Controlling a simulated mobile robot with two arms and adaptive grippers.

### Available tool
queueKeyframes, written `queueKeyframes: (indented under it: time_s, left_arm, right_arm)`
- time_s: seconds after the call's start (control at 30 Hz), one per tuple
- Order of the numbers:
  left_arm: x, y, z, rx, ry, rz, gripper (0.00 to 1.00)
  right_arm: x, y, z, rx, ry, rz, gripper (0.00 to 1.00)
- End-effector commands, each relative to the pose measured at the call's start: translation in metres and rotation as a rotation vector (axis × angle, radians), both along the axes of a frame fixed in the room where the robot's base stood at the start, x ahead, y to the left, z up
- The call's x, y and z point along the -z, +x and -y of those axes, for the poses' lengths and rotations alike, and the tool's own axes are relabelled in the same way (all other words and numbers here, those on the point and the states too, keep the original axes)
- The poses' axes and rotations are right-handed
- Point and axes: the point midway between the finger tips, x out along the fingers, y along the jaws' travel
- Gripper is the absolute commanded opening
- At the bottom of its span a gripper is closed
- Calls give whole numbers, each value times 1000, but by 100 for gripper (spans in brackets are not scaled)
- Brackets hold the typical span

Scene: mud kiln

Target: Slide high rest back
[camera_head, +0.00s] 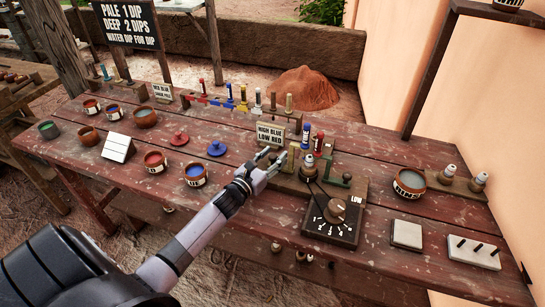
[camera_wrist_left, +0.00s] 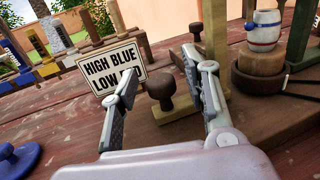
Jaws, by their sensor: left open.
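My left gripper (camera_head: 270,161) reaches over the red table, its fingers spread, beside the "HIGH BLUE LOW RED" sign (camera_head: 270,134). In the left wrist view the open fingers (camera_wrist_left: 165,90) have a dark round knob (camera_wrist_left: 160,88) in the gap between them, a little beyond the tips; I cannot tell whether they touch it. The knob sits by a wooden base that carries an olive upright post (camera_wrist_left: 215,35); which part is the high rest is not clear. A white, red and blue banded piece (camera_wrist_left: 263,30) stands on a round brown block to the right. My right gripper is not seen.
A dial box (camera_head: 335,215) with a pointer and a green bracket (camera_head: 335,178) stand right of my gripper. Blue (camera_head: 306,133) and red (camera_head: 318,142) cylinders stand behind. A bowl (camera_head: 409,183) is at right.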

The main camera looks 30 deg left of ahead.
Motion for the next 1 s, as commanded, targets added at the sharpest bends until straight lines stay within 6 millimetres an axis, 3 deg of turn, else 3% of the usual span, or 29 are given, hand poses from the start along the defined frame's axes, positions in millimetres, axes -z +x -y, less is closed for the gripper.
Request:
queueKeyframes:
  time_s: [0.1, 0.73, 1.0]
  left_arm:
    - [0, 0, 0, 0, -1, 0, 42]
    - [0, 0, 0, 0, -1, 1, 0]
    - [0, -1, 0, 0, -1, 0, 0]
  right_arm:
    - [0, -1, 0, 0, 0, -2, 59]
    - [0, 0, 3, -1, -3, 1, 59]
    - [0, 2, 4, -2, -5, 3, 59]
